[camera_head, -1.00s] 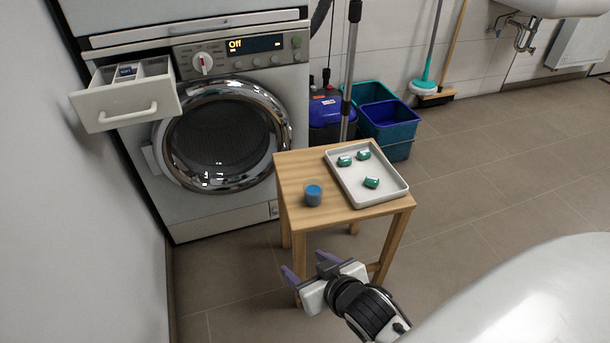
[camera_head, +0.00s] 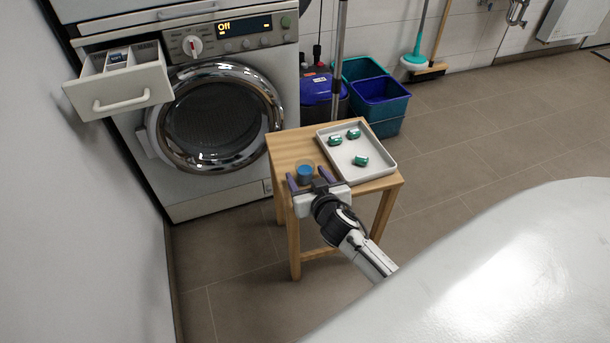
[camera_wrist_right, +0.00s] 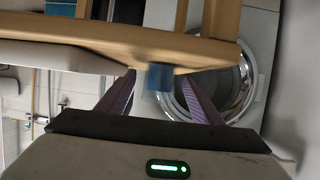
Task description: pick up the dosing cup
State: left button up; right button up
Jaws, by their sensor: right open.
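The dosing cup (camera_head: 305,170) is a small blue cup standing upright near the front left of the wooden stool's top (camera_head: 284,148). It also shows in the right wrist view (camera_wrist_right: 160,77), ahead and between the two fingers, with that picture upside down. My right gripper (camera_head: 308,178) is at the stool's near edge, its purple fingers spread and pointing at the cup. Its fingers also show in the right wrist view (camera_wrist_right: 159,86), with nothing held between them. Whether a finger touches the cup I cannot tell. My left gripper is not in view.
A grey-white tray (camera_head: 384,170) with green pods (camera_head: 361,160) lies to the right on the stool. The dryer (camera_head: 217,118) with its open drawer (camera_head: 120,95) stands behind at left. Blue and teal buckets (camera_head: 380,105) stand behind the stool.

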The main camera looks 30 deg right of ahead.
jog(key=shift+x, duration=1.1)
jog(key=c, duration=1.2)
jog(key=shift+o, duration=0.2)
